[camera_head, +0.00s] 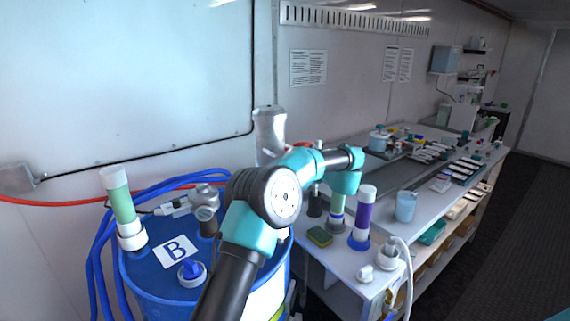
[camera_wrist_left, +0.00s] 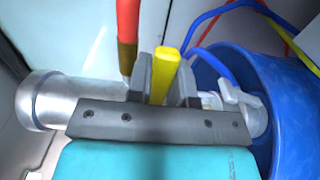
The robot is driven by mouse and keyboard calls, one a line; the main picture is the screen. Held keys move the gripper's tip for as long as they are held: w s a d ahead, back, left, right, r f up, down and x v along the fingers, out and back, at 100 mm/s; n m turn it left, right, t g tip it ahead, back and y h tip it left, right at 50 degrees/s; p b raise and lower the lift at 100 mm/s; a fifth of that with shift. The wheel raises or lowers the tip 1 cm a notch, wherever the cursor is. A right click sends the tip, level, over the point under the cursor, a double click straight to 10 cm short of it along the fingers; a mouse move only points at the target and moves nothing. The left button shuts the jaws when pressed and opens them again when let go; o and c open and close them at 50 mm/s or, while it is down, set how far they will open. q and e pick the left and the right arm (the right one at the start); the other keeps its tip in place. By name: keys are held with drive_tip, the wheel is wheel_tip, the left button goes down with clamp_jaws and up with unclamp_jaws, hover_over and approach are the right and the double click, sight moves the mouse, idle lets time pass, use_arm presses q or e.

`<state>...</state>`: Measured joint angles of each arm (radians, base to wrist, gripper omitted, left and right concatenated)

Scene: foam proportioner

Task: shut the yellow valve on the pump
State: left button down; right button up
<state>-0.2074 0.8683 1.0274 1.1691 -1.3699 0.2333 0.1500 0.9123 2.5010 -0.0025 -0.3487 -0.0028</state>
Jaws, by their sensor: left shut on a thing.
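In the left wrist view the yellow valve handle (camera_wrist_left: 164,70) stands between the two grey fingers of my left gripper (camera_wrist_left: 162,82), which is shut on it. The silver pump body (camera_wrist_left: 50,101) lies across the picture behind the gripper, partly covered by it. A red hose with a brass end (camera_wrist_left: 128,35) comes down beside the fingers. In the head view the pump's silver top (camera_head: 270,130) rises behind my left arm. The valve handle and the left gripper's fingers are hidden there. My right gripper is in neither view.
The blue drum (camera_head: 150,275) carries a green-filled tube (camera_head: 118,195), a grey fitting (camera_head: 205,203) and a "B" label. Blue hoses loop behind it. A white bench (camera_head: 335,268) to the right holds a purple tube (camera_head: 363,210), a sponge (camera_head: 320,236) and a beaker (camera_head: 405,206).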

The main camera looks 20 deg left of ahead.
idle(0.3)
use_arm(q)
drive_tip(key=c, duration=1.3)
unclamp_jaws()
drive_tip(key=shift+d, duration=0.1)
drive_tip(key=v, duration=1.7)
drive_tip(key=shift+s, duration=0.15)
